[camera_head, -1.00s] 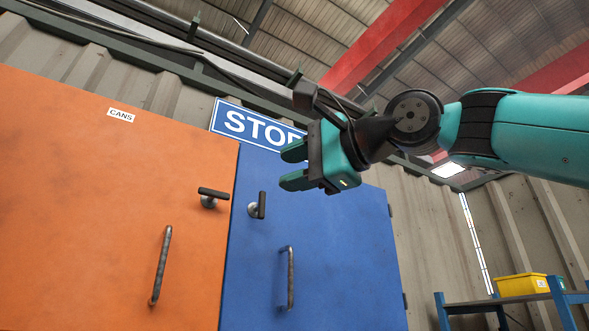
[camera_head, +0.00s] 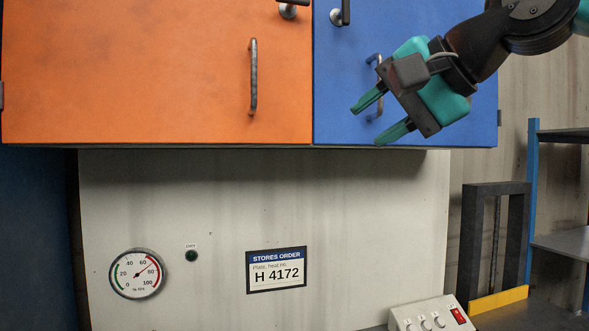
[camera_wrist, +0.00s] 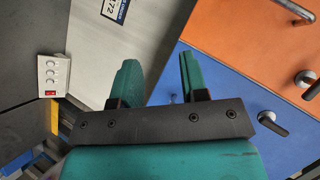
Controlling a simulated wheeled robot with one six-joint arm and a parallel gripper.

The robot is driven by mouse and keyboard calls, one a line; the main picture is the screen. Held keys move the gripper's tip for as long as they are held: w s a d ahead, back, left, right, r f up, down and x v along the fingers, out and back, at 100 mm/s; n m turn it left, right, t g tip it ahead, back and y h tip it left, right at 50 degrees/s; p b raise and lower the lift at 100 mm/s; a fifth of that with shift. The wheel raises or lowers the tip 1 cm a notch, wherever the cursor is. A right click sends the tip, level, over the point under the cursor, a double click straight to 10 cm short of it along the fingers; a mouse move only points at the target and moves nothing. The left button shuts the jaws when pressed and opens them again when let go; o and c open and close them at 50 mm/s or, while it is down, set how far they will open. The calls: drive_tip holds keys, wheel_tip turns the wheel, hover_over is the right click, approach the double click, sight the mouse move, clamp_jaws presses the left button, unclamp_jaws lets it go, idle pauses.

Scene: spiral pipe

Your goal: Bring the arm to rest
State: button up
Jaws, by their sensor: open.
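My gripper (camera_head: 381,117) is teal with a dark crossbar. In the head view it hangs in front of the blue cabinet door (camera_head: 470,85) at upper right, pointing down and left. Its two fingers are apart with nothing between them. In the wrist view my gripper (camera_wrist: 159,80) also shows open and empty, with the grey panel and the blue door behind it. My gripper covers part of the blue door's handle (camera_head: 372,60) in the head view.
An orange cabinet door (camera_head: 150,70) is beside the blue one; both look shut. Below are a grey panel with a gauge (camera_head: 136,273), a STORES ORDER sign (camera_head: 276,270) and a switch box (camera_head: 431,315). A dark frame (camera_head: 496,240) and shelving (camera_head: 560,245) stand at right.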

drive_tip(key=s+d+f+n+g+h, duration=0.1)
drive_tip(key=s+f+n+g, duration=0.2)
drive_tip(key=s+f, duration=0.3)
drive_tip(key=s+d+f+n+g+h, duration=0.1)
drive_tip(key=s+f+n, duration=0.4)
drive_tip(key=f, duration=1)
drive_tip(key=s+d+f+n+g+h, duration=0.2)
drive_tip(key=s+f+n+g, duration=0.2)
drive_tip(key=f, duration=0.6)
drive_tip(key=s+g, duration=0.1)
drive_tip(key=s, duration=0.1)
drive_tip(key=shift+s+d+f+g, duration=0.15)
drive_tip(key=shift+s+f+g, duration=0.15)
drive_tip(key=shift+s+f, duration=0.05)
